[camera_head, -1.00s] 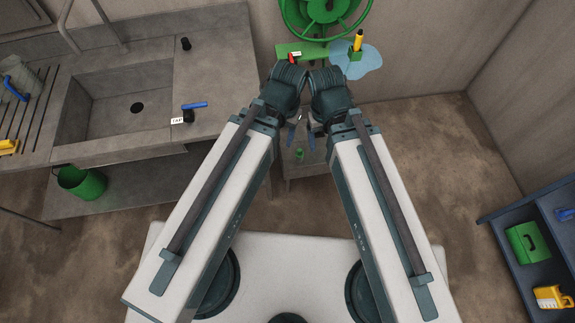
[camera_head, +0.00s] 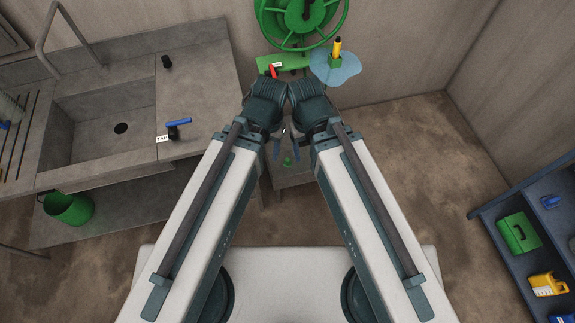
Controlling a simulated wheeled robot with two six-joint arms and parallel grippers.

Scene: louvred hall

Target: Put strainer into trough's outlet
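The trough is a grey stone sink (camera_head: 78,110) at the left, with a dark round outlet (camera_head: 121,128) in its floor. The outlet looks open. No strainer can be made out for sure; a small black piece (camera_head: 166,62) stands on the trough's back right ledge, too small to identify. My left gripper (camera_head: 276,149) and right gripper (camera_head: 306,136) point away from me, close together, to the right of the trough. Their fingers are small and partly hidden by the wrists, so their opening is unclear. I see nothing clearly held.
A blue-handled tap (camera_head: 178,127) with a label stands on the trough's right ledge. A green bucket (camera_head: 68,207) is below. A green hose reel (camera_head: 300,18) hangs ahead. A blue shelf (camera_head: 510,250) with a green box (camera_head: 519,232) is at the right. Brown floor at right is open.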

